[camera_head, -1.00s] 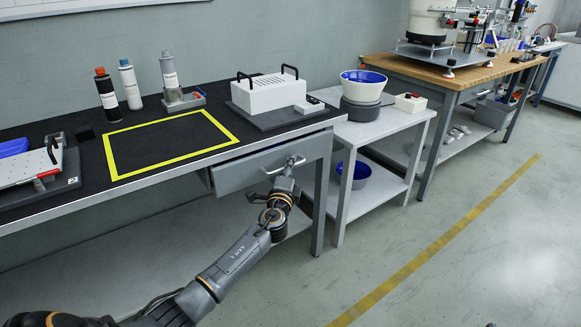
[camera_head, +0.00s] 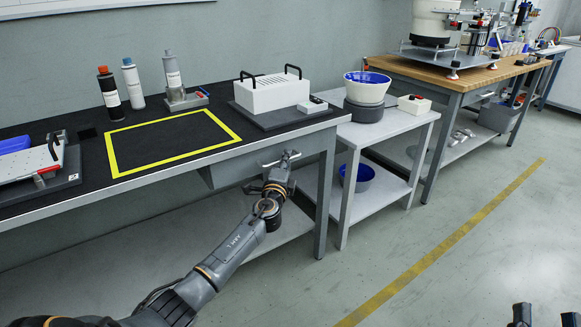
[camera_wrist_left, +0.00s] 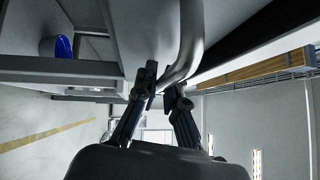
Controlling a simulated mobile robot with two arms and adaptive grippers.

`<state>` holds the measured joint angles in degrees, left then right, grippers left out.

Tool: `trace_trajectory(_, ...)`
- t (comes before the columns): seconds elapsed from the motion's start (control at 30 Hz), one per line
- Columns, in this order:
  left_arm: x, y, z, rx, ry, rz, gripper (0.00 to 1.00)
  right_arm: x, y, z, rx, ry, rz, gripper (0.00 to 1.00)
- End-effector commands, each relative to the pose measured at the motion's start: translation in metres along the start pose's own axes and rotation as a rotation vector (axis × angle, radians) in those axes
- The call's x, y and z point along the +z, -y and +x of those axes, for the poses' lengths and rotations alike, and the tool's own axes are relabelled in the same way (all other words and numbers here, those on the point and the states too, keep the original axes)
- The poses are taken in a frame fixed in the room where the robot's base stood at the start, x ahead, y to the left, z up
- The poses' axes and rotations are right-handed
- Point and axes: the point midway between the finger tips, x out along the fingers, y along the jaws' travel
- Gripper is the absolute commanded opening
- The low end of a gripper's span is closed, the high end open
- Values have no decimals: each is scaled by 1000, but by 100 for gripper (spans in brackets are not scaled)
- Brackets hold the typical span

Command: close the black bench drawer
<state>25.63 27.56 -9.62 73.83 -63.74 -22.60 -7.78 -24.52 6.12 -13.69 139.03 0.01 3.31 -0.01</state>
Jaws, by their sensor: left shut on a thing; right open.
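The black-topped bench (camera_head: 70,205) has a grey drawer (camera_head: 232,171) under its top at the right end. The drawer front sits close in under the bench edge; I cannot tell whether it is fully flush. My left gripper (camera_head: 285,163) is at the drawer front, shut on its handle. In the left wrist view, the fingers of the left gripper (camera_wrist_left: 163,88) close around the curved grey handle bar (camera_wrist_left: 190,42). My right gripper (camera_head: 545,318) shows only at the bottom right edge, open, empty and away from the bench.
A white shelf table (camera_head: 385,127) with a blue-lined bowl (camera_head: 367,88) stands right of the bench. A bench leg (camera_head: 323,205) is just right of my left gripper. Bottles and a white box (camera_head: 272,93) stand on the bench top. The floor in front is clear.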

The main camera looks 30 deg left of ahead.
Motion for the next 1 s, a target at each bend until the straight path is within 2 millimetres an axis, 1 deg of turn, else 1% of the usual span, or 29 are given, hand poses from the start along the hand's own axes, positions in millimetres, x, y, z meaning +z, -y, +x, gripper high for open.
trace_trajectory(0.1, 4, -3, 4, 2, 0, -2, 0, -12, 2, -1, -3, -76, 3, 46)
trace_trajectory(0.2, 6, -3, 6, 2, 1, -2, 0, -18, 2, -1, -5, -105, 5, 46)
trace_trajectory(0.5, 8, -2, 7, 1, 4, -2, 0, -20, 2, -1, -5, -111, 5, 46)
trace_trajectory(0.53, 9, -1, 7, 0, 4, -2, 14, -20, 2, -1, -5, -111, 5, 46)
trace_trajectory(0.57, 9, -1, 7, 0, 4, -2, 20, -20, 2, -1, -5, -111, 5, 46)
trace_trajectory(1.0, 8, -2, 4, 0, 3, -2, 21, -20, 2, -1, -5, -110, 4, 46)
